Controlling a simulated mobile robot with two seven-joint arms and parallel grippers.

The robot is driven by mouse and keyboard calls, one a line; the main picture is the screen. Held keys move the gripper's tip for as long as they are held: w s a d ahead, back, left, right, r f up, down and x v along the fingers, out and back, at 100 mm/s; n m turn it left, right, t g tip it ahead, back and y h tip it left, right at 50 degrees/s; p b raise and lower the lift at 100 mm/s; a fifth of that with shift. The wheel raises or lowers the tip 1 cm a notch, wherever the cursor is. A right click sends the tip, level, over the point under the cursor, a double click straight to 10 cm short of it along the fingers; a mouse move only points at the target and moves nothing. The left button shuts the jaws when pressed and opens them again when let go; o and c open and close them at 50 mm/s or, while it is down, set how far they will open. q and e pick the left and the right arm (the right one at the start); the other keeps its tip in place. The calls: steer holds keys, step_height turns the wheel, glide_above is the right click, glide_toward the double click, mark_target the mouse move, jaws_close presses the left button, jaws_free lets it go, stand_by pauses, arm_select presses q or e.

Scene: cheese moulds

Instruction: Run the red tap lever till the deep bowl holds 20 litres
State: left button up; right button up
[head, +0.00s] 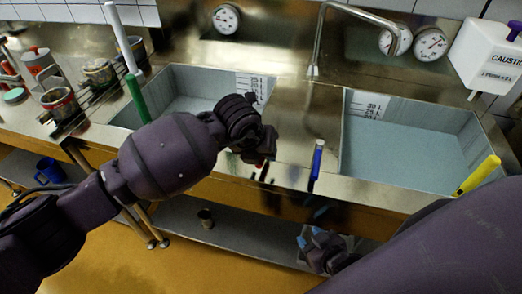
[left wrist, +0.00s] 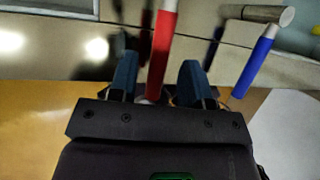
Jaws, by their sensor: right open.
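The red tap lever (left wrist: 162,50) stands upright between the fingers of my left gripper (left wrist: 158,82) in the left wrist view. The fingers are apart, and I see no clear grip on the lever. In the head view my left gripper (head: 262,155) is at the counter's front edge, and my arm hides most of the lever. Two sunken bowls have litre scales: a left bowl (head: 190,75) and a right bowl (head: 400,105), both with blue-grey insides. I cannot tell which is the deep one or read the water levels. My right gripper (head: 318,238) is open, low by the shelf.
A blue lever (head: 317,160) stands between the bowls and a yellow lever (head: 478,175) at the right. A green handle (head: 138,100) is at the left bowl. A bent metal spout (head: 317,45) hangs behind. Jars (head: 60,103) crowd the left counter. A mug (head: 48,170) sits below.

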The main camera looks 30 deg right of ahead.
arm_select(q)
steer(key=p+v, duration=0.1)
steer(key=v, duration=0.9)
steer(key=shift+a+r, duration=0.2)
steer(key=shift+r, duration=0.1)
stand_by(0.7)
